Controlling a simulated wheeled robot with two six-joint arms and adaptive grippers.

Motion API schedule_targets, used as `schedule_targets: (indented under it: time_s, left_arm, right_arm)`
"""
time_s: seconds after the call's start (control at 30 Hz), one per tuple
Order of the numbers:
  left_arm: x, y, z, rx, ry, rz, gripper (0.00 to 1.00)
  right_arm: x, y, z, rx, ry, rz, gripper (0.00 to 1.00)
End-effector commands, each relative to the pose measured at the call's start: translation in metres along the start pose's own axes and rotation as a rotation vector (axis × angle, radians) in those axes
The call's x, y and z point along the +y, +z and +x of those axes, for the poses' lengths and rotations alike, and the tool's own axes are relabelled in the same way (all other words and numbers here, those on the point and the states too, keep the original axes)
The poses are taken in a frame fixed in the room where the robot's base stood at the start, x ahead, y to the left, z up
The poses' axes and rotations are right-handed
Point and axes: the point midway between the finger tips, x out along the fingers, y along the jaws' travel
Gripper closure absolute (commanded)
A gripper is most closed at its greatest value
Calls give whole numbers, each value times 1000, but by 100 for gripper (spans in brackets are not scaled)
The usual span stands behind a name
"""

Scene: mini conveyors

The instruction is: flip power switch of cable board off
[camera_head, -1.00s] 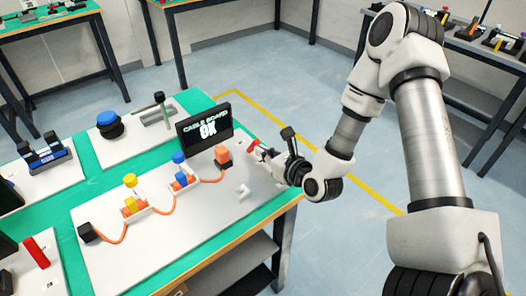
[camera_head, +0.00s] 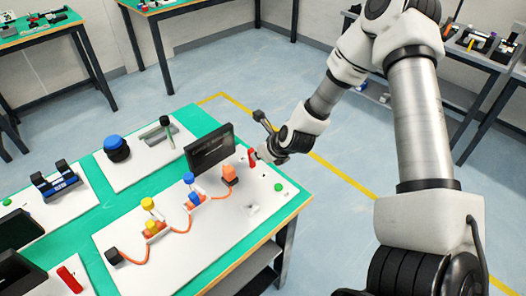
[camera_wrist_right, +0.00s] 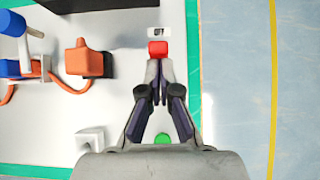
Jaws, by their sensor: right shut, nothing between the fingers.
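The cable board (camera_head: 184,247) is a white panel on the green bench top. It carries orange cables with yellow, blue and orange plugs, and its screen (camera_head: 209,152) is dark. The red power switch (camera_head: 252,159) stands at the board's far right corner, partly hidden by my gripper. It also shows in the right wrist view (camera_wrist_right: 158,48), beside a small label whose text I cannot read surely. My right gripper (camera_wrist_right: 157,68) is shut and empty, its fingertips right at the red switch; contact is unclear. My left gripper is out of view.
A green button (camera_head: 279,187) sits on the board near its right edge, and shows under my fingers in the wrist view (camera_wrist_right: 162,138). A white block (camera_wrist_right: 90,142) stands near it. Another panel with a blue knob (camera_head: 116,147) lies behind. Floor right of the bench is clear.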

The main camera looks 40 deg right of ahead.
Motion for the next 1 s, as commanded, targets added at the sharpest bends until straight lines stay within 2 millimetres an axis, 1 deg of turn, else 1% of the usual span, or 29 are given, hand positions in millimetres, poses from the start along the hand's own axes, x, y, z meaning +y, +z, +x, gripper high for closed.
schedule_targets:
  time_s: [0.03,0.3,0.6,0.9,1.0]
  left_arm:
    - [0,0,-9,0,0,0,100]
    - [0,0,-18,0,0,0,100]
    - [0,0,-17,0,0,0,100]
    - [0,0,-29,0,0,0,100]
    - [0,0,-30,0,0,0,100]
  right_arm:
    - [0,8,-2,39,-3,-6,100]
    - [0,15,6,213,0,-4,100]
    - [0,15,6,209,0,-3,100]
    - [0,25,-5,208,-1,-2,100]
    - [0,26,-6,208,-1,-2,100]
